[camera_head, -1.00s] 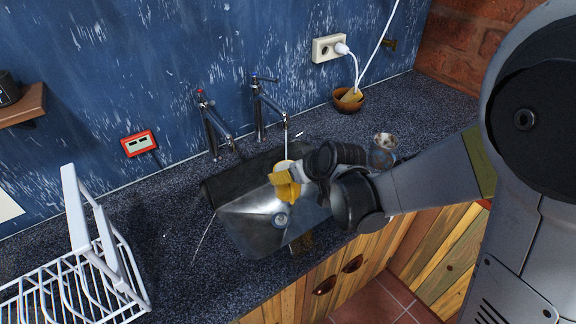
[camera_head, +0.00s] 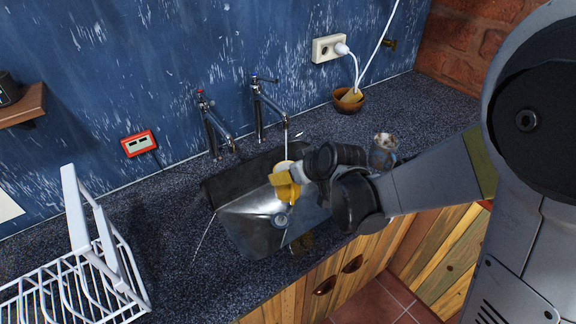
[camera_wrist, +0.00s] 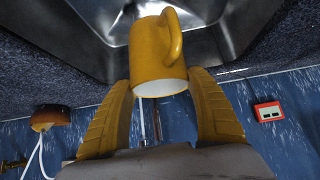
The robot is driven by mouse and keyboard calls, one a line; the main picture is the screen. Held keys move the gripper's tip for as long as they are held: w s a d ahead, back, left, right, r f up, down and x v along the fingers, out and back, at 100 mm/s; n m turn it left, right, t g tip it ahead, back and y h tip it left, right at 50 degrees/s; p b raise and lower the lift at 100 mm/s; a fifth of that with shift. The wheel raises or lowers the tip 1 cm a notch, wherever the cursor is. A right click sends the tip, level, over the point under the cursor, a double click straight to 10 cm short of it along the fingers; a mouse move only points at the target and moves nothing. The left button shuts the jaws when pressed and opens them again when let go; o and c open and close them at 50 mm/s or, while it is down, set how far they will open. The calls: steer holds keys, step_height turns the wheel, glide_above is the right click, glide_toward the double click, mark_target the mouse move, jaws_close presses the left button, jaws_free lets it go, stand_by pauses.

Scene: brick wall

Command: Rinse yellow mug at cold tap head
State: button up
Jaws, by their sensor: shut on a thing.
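In the head view my gripper (camera_head: 286,184) is shut on the mug over the back right of the sink, and the mug's pale rim (camera_head: 284,166) shows at the fingers. The blue-marked cold tap (camera_head: 262,95) has its tap head (camera_head: 286,122) just above the mug. A thin pale stream runs from it down to the mug; the mug's contents are hidden.
The sink (camera_head: 250,222) is otherwise empty around its drain. A red-marked tap (camera_head: 211,118) stands to the left. A glass-like cup (camera_head: 383,150) stands close behind my wrist. A white dish rack (camera_head: 75,290) is at the left, a brown bowl (camera_head: 349,107) at the back.

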steer(key=s+r+p, duration=0.3)
steer(key=s+r, duration=0.1)
steer(key=s, duration=0.1)
stand_by(0.7)
stand_by(0.6)
